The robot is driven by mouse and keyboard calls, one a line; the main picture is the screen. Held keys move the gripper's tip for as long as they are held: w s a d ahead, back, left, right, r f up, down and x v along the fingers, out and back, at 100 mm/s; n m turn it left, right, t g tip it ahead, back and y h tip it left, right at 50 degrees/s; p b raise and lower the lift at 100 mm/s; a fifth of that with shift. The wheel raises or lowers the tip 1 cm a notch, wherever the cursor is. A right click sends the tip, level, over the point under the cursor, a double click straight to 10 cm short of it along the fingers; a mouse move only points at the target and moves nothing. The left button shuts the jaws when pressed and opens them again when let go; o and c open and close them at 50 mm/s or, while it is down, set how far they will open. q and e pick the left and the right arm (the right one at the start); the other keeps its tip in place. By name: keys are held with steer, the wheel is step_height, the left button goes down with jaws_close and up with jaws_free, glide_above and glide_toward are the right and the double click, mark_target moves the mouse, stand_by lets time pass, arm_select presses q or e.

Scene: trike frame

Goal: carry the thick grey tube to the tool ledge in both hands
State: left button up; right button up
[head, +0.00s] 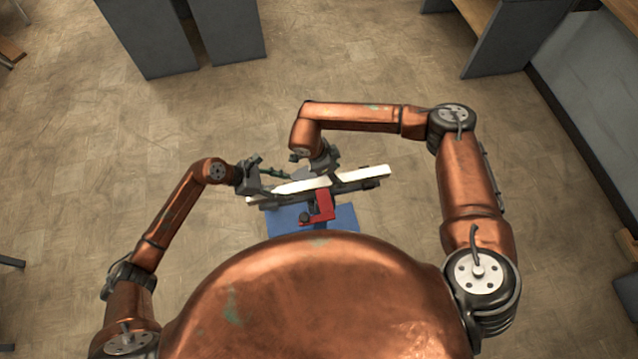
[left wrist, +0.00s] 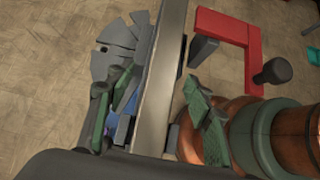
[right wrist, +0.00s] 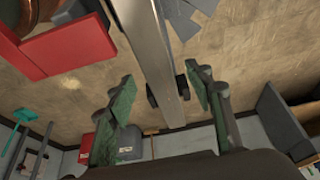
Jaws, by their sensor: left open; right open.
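The thick grey tube (head: 374,173) lies roughly level across a stand in front of me, bright on top in the head view. My left gripper (head: 262,178) is at its left part. In the left wrist view, its green-padded fingers (left wrist: 160,112) are open on either side of the tube (left wrist: 165,70). My right gripper (head: 321,163) is over the tube right of the left one. In the right wrist view, its fingers (right wrist: 163,100) are open with the tube (right wrist: 150,45) running between them. Contact with the pads cannot be told. I cannot make out the tool ledge for certain.
A red clamp-like bracket (head: 325,206) stands beside the tube on my side, above a blue base (head: 342,216). Grey flat plates (left wrist: 118,50) show near the tube. Grey cabinets or benches (head: 227,30) stand at the back. Open floor (head: 90,120) surrounds the stand.

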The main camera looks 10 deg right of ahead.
mark_target(292, 187)
arm_select(q)
steer(key=x, duration=0.2)
steer(key=shift+d+f, duration=0.15)
steer(key=shift+d, duration=0.1)
arm_select(e)
steer(key=shift+x, duration=1.25)
arm_select(q)
steer(key=shift+s+d+f, duration=0.25)
steer(key=shift+d+f, duration=0.1)
steer(key=shift+d, duration=0.05)
arm_select(e)
steer(key=shift+s+d+f, duration=0.2)
steer(key=shift+s+f, duration=0.05)
steer(key=shift+f, duration=0.2)
arm_select(q)
steer(key=shift+w+d+f, duration=0.1)
steer(key=shift+w+f, duration=0.1)
arm_select(e)
steer(key=shift+w+f, duration=0.2)
arm_select(q)
steer(key=shift+s, duration=0.1)
arm_select(e)
steer(key=shift+s, duration=0.1)
